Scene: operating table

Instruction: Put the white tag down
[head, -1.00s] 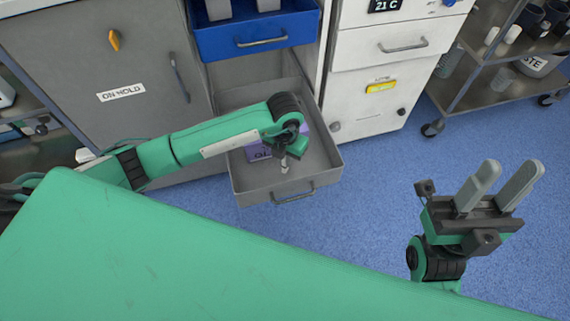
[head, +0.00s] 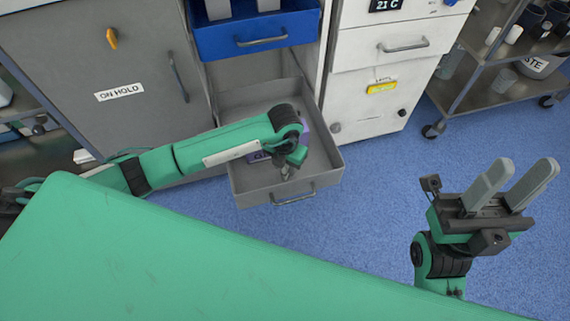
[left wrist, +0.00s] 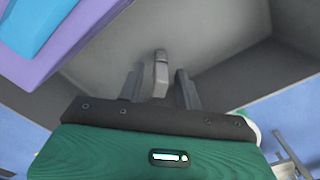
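My left gripper (head: 287,172) points down into an open grey drawer (head: 333,163). In the left wrist view its two dark fingers (left wrist: 161,88) stand a small gap apart. A narrow light-grey piece (left wrist: 161,72) shows between them; I cannot tell whether it is gripped or is a white tag. No other loose white tag is clear; a white plate reading ON HOLD (head: 119,91) is on the grey cabinet door. A purple box (head: 258,156) lies in the drawer, mostly hidden by my arm; it also shows in the left wrist view (left wrist: 75,50). My right gripper (head: 520,178) is open and empty.
A blue drawer (head: 262,42) is open above the grey one. A green-covered table (head: 150,260) fills the front. A metal cart (head: 480,75) stands at the back right. Blue floor is clear between.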

